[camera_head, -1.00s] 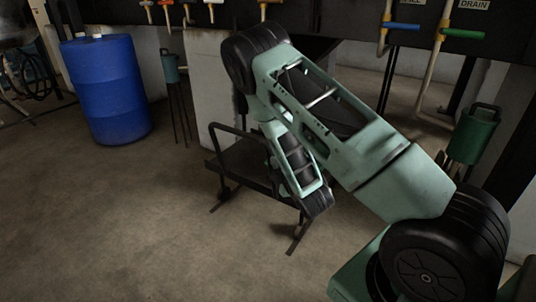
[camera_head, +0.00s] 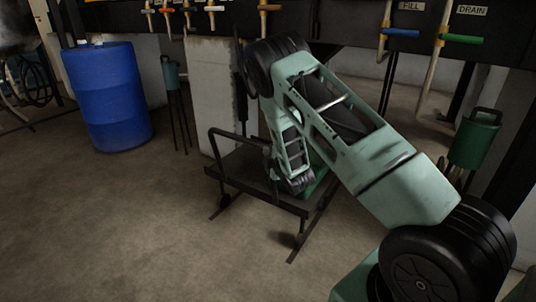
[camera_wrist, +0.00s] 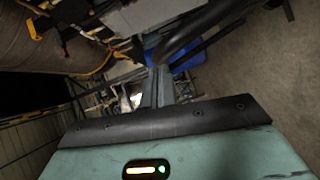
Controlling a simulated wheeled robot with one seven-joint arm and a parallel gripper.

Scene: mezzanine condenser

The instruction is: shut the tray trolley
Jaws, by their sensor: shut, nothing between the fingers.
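The tray trolley (camera_head: 238,176) is a low dark metal cart with a flat deck, a bent tube handle at its left and thin legs or runners on the floor. It stands in the middle of the head view, and my arm hides part of its right side. My gripper (camera_head: 270,164) is low over the deck, close to the right end of the handle; I cannot tell whether they touch. In the wrist view my gripper (camera_wrist: 160,86) is shut and empty, with a dark bar beside it. A green object shows behind my wrist, partly hidden.
A blue barrel (camera_head: 107,95) and a green can on a thin stand (camera_head: 174,95) are at the left. A pale pillar (camera_head: 215,95) stands behind the trolley. Pipes with coloured valve handles line the back. A green canister (camera_head: 475,140) is at the right. The front-left floor is clear.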

